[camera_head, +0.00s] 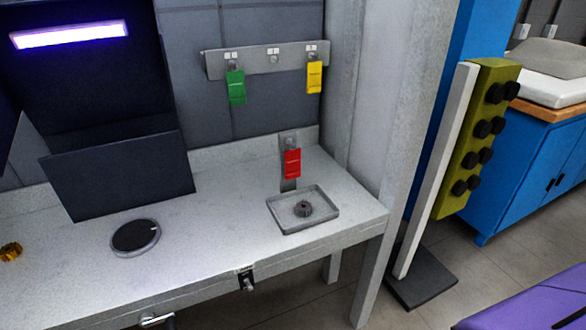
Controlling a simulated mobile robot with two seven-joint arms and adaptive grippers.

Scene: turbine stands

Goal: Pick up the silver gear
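A small dark grey gear (303,208) lies in a shallow grey tray (325,224) near the right end of the light grey workbench. It is the only grey gear I see, and it looks darker than silver. A gold-yellow gear (11,251) lies on the bench at the left edge of the picture, partly cut off by the frame. Neither of my grippers shows in the head view.
A round dark disc (135,236) with a pale rim sits on the workbench (215,239). A red tag (292,163) hangs behind the tray; green (236,87) and yellow (314,77) tags hang above. A grey post (384,110) stands at the bench's right end.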

